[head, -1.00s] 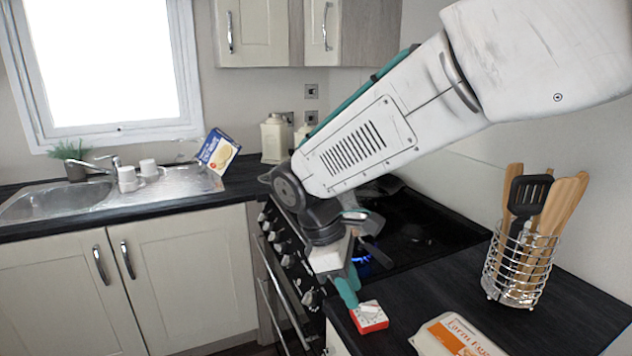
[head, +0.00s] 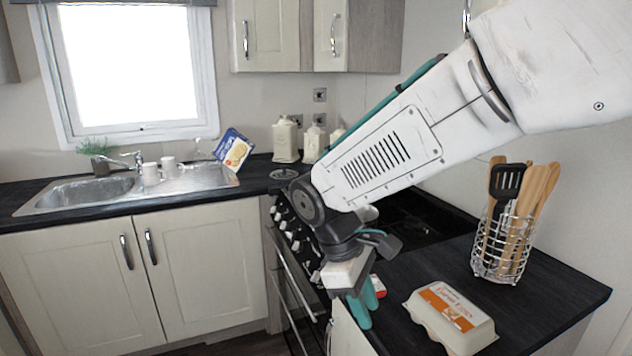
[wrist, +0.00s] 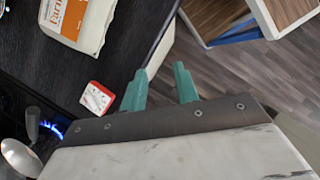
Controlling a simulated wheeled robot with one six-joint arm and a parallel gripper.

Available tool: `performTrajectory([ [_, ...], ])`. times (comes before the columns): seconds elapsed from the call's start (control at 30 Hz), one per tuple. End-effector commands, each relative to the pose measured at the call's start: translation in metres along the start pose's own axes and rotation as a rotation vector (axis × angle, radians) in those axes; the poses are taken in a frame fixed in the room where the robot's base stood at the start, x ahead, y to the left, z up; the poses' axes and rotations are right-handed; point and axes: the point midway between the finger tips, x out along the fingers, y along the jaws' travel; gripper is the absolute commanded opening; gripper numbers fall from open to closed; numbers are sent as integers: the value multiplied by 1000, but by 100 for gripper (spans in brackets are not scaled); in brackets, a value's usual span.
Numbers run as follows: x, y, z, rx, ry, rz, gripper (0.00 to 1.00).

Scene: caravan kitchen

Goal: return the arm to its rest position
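My gripper (head: 362,305) hangs at the end of my white arm, beside the front edge of the right-hand counter (head: 540,285). In the wrist view its two teal fingers (wrist: 160,85) are apart with nothing between them, over the counter's edge and the floor. A small red and white timer-like box (head: 378,286) lies on the counter behind the fingers, partly hidden by them. It shows whole in the wrist view (wrist: 97,97), left of the fingers and apart from them.
An egg carton (head: 450,315) and a wire utensil holder (head: 500,245) stand on the right counter. A blue flame (wrist: 50,130) burns on the hob, near a metal pan or lid. A sink (head: 80,192) and a blue box (head: 234,150) are at the back. Floor (wrist: 255,75) shows past the counter edge.

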Motion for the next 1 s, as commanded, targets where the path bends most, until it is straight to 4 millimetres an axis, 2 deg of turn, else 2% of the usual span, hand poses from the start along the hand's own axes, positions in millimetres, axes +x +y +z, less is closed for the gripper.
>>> performTrajectory([
  [0.37, 4, -18, 68, 307, 76, -75, 31],
  [0.57, 8, -34, 125, 556, 154, -133, 31],
  [0.7, 16, -52, 171, 770, 231, -177, 31],
  [0.8, 23, -66, 198, 904, 289, -198, 31],
  [1.0, 30, -83, 234, 1066, 388, -196, 31],
])
